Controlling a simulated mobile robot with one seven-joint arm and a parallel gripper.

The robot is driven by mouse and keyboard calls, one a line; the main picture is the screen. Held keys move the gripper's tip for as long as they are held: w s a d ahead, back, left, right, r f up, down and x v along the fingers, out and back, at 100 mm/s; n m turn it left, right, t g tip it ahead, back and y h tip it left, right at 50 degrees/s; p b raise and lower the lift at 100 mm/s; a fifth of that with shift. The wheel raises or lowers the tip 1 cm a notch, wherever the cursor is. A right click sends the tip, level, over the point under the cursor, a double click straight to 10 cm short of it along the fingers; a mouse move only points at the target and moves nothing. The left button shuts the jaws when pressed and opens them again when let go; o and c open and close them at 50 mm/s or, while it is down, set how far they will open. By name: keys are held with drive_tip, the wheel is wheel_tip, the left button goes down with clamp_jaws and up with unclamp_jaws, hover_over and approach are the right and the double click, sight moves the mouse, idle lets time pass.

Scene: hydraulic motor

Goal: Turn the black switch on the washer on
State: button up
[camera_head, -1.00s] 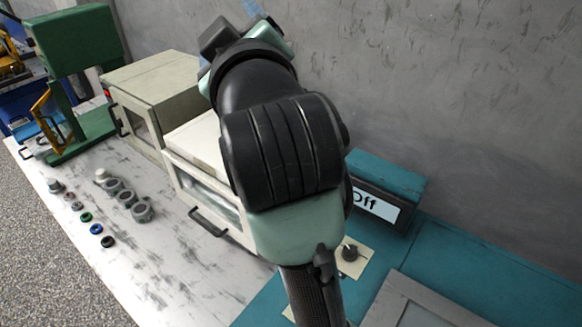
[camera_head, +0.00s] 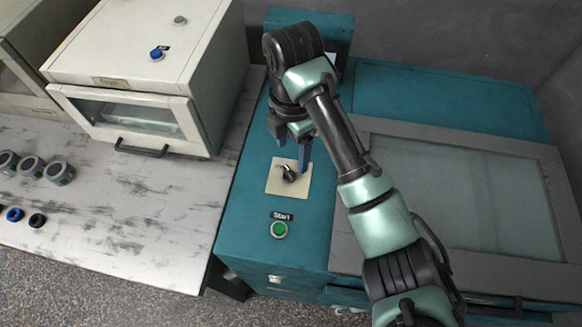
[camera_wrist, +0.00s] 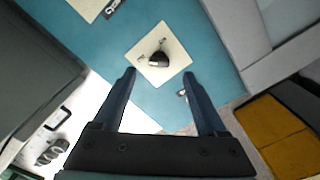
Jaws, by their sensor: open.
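The black switch (camera_head: 289,173) is a small rotary knob on a cream square plate (camera_head: 274,186) on top of the teal washer (camera_head: 242,205). In the wrist view the switch (camera_wrist: 158,58) lies beyond the fingertips, roughly midway between them. My gripper (camera_head: 291,152) is above the washer, over the far side of the plate. In the wrist view my gripper (camera_wrist: 160,73) is open, with two blue fingers spread wide and nothing between them. The washer's display at the back is mostly hidden by my arm.
A green button (camera_head: 279,229) with a "Start" label sits in front of the switch plate. A grey-framed glass lid (camera_head: 450,190) lies to the right, under my arm. A cream machine (camera_head: 150,75) with a handle stands on the left, with grey cylinders (camera_head: 60,172) near it.

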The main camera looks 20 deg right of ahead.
sight(289, 174)
wheel_tip(289, 174, down, 6)
drive_tip(key=shift+f+p, duration=0.2)
drive_tip(key=shift+p, duration=0.1)
clamp_jaws()
idle(0.3)
